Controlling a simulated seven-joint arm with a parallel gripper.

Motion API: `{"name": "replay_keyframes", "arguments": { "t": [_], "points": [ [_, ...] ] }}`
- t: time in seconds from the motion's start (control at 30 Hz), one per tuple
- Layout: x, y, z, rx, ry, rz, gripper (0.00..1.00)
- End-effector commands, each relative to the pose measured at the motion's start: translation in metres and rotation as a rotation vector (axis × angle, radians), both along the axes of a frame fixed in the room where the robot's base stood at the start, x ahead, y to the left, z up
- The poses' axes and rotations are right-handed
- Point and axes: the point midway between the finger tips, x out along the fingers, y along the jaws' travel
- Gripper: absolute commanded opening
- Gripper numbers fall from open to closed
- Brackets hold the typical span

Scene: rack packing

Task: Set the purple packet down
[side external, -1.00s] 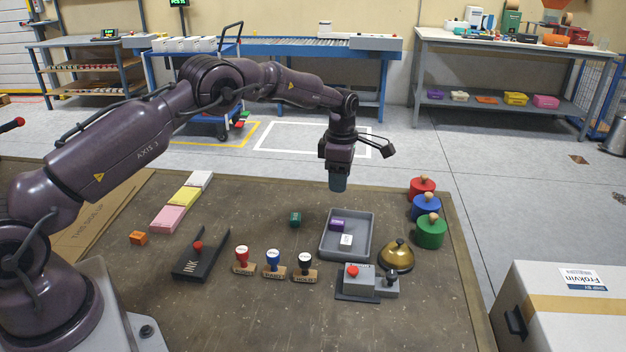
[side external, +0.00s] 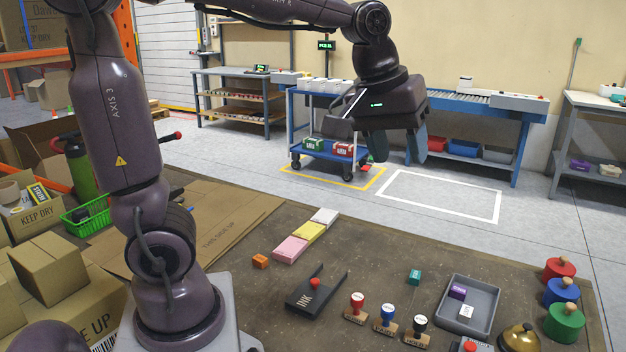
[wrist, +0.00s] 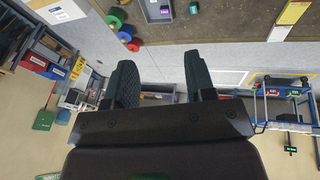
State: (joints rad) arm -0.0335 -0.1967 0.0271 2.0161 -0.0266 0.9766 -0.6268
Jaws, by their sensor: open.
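The purple packet (side external: 457,292) lies inside the grey tray (side external: 489,315) on the work table, beside a white packet (side external: 466,311). My gripper (side external: 400,152) is raised high above the far side of the table in the side view, well away from the tray. Its two fingers are apart with nothing between them. The fingers also show apart and empty in the wrist view (wrist: 158,85).
A teal block (side external: 414,277) lies left of the tray. Stamps (side external: 388,318) and a bell (side external: 519,338) stand in front. Red, blue and green knobbed cylinders (side external: 562,290) stand at the right.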

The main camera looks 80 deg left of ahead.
Motion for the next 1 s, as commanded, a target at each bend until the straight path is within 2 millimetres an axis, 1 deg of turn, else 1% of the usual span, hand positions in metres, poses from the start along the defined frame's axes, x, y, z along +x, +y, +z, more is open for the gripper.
{"name": "replay_keyframes", "arguments": {
  "t": [0.03,0.1,0.2,0.3,0.33,0.4,0.5,1.0],
  "points": [
    [-0.026,-0.004,0.002,0.039,-0.032,-0.103,0.5],
    [-0.054,-0.009,-0.001,0.098,-0.063,-0.242,0.5],
    [-0.088,-0.013,-0.01,0.175,-0.1,-0.409,0.5],
    [-0.11,-0.015,-0.02,0.237,-0.125,-0.532,0.5],
    [-0.115,-0.015,-0.023,0.25,-0.131,-0.559,0.5],
    [-0.122,-0.016,-0.027,0.275,-0.138,-0.606,0.5],
    [-0.127,-0.016,-0.031,0.291,-0.142,-0.637,0.5],
    [-0.127,-0.016,-0.031,0.291,-0.141,-0.638,0.5]
  ]
}}
